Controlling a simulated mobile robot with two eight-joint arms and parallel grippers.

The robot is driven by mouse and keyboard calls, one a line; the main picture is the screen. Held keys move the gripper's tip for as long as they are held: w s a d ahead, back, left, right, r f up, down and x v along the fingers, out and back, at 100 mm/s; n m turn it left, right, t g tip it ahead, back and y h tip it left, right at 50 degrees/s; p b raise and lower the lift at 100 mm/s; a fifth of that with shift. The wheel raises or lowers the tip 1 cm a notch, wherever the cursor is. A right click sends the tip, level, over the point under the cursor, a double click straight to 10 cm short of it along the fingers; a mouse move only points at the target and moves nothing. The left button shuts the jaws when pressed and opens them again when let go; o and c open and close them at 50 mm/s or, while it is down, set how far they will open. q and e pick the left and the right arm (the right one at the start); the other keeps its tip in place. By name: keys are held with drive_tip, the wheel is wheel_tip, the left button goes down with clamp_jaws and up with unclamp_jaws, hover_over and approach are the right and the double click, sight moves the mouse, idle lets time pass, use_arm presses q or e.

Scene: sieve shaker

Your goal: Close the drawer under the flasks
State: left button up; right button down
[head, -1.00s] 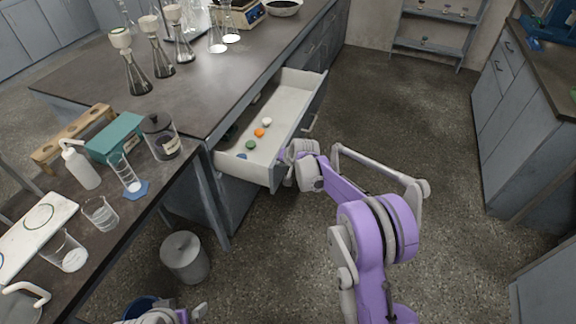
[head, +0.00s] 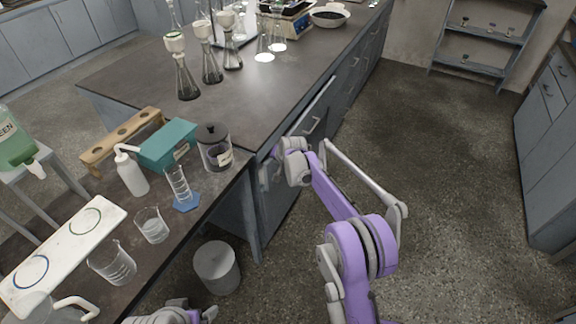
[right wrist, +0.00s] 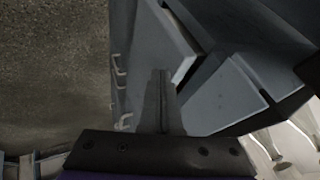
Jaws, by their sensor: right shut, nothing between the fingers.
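The right wrist view shows the drawer front (right wrist: 158,45) with a pale edge beside a dark gap. My right gripper (head: 267,170) is shut and empty at the near end of the drawer front. Its closed fingers (right wrist: 161,98) point at the front; I cannot tell whether they touch it. My left gripper (head: 205,315) is partly cut off at the bottom; its fingers are unclear.
Several funnel-topped flasks (head: 185,82) stand on the worktop (head: 130,75). The near bench holds a teal box (head: 165,148), a jar (head: 214,150), a wash bottle (head: 130,174) and beakers. A grey bin (head: 217,268) stands below. The floor on the right is clear.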

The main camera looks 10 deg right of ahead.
sight(269, 160)
drive_tip(key=shift+w+a, duration=0.45)
drive_tip(key=shift+a, duration=0.2)
drive_tip(key=shift+w+a, duration=0.45)
drive_tip(key=shift+a, duration=0.2)
drive_tip(key=shift+r, duration=0.15)
drive_tip(key=shift+a, duration=0.15)
